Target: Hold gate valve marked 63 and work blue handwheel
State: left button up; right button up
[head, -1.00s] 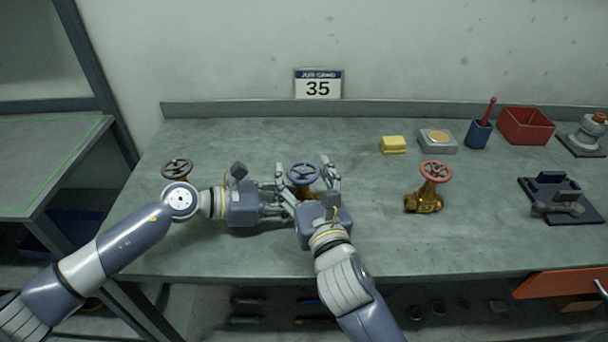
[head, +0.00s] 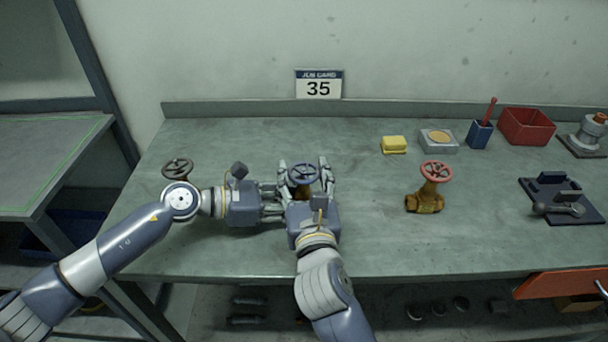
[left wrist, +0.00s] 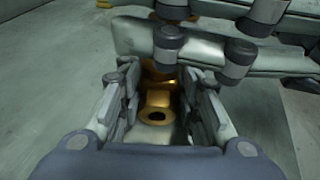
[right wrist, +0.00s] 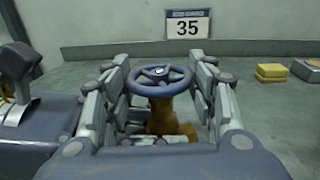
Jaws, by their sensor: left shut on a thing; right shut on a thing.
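The gate valve with the blue handwheel (head: 303,175) stands upright near the middle of the bench. Its brass body (left wrist: 158,103) shows between my left gripper's fingers in the left wrist view. My left gripper (head: 284,203) comes in low from the left and is shut on the body. My right gripper (head: 304,167) is shut on the blue handwheel, with fingers on both sides of the rim. The wheel also shows between these fingers in the right wrist view (right wrist: 160,81). I can read no number on this valve; its body is mostly hidden by the grippers in the head view.
A valve with a red handwheel (head: 436,172) stands to the right; one with a dark handwheel (head: 177,168) is left, behind my left arm. The job card (head: 318,86) reads 35. A yellow block (head: 394,145) and red bin (head: 526,126) sit at the back right.

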jog(key=o, duration=1.1)
jog(key=shift+s, duration=0.1)
jog(key=s+d, duration=0.1)
jog(key=s, duration=1)
jog(key=shift+s+d, duration=0.15)
jog(key=shift+s, duration=0.2)
pick_arm(q)
jog(key=o, duration=0.9)
